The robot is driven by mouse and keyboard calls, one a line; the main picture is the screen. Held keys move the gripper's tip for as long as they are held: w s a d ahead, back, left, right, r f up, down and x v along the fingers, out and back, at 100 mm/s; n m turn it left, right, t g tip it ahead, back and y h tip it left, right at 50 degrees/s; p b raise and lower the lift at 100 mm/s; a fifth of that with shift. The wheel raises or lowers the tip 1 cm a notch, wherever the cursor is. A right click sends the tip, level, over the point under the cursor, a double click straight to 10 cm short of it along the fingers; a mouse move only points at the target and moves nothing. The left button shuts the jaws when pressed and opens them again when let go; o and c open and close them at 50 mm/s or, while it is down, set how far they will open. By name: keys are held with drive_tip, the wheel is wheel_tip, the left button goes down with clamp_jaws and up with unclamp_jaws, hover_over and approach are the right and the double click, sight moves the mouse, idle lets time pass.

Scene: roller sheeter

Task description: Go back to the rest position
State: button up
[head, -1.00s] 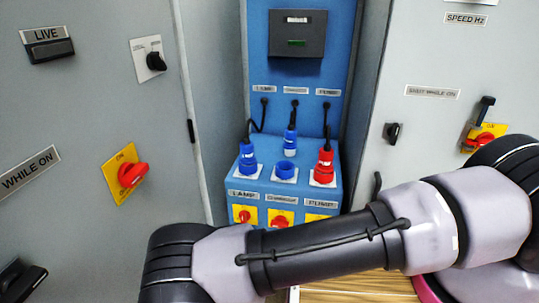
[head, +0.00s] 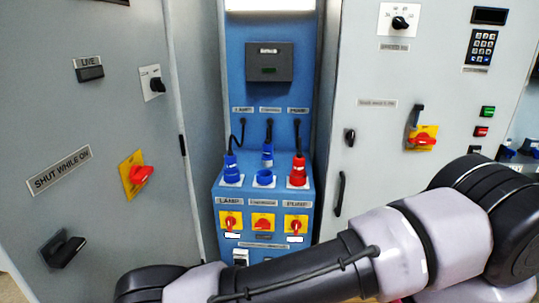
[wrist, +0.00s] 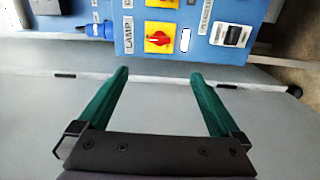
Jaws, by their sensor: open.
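My gripper (wrist: 160,98) shows in the wrist view with its two green fingers apart and nothing between them. Beyond the fingertips in that view is the blue socket panel (wrist: 225,52), with a red rotary switch on a yellow plate (wrist: 158,38) beside the LAMP label. The fingers look apart from the panel. In the head view my arm crosses the lower right and the gripper itself is out of sight.
Grey cabinets flank the panel on the left (head: 100,125) and right (head: 375,130). The left one has a red switch on a yellow plate (head: 135,174) and a black handle (head: 64,250). The right one has a red isolator (head: 422,138), a keypad (head: 482,47) and a door handle (head: 340,193).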

drive_tip(key=w+d+r+m+g+h, duration=0.2)
drive_tip(key=w+d+r+m+g, duration=0.35)
drive_tip(key=r, duration=0.55)
drive_tip(key=w+d+r+m+g+h, duration=0.2)
drive_tip(key=w+d+r+m+g, duration=0.4)
drive_tip(key=r, duration=0.6)
drive_tip(key=w+d+r+m+g+h, duration=0.2)
drive_tip(key=w+d+r+g, duration=0.15)
drive_tip(key=d+r, duration=0.6)
drive_tip(key=s+d+r+m+y, duration=0.3)
drive_tip(key=s+d+r+y, duration=0.15)
drive_tip(key=d+r, duration=0.6)
drive_tip(key=s+d+r+m+y, duration=0.4)
drive_tip(key=d+r, duration=0.3)
drive_tip(key=r, duration=0.6)
drive_tip(key=s+d+r+t+y, duration=0.1)
drive_tip(key=s+d+r+t, duration=0.3)
drive_tip(key=s, duration=0.4)
drive_tip(key=shift+s+r+m, duration=0.15)
drive_tip(key=shift+r+m, duration=0.2)
drive_tip(key=shift+r, duration=0.3)
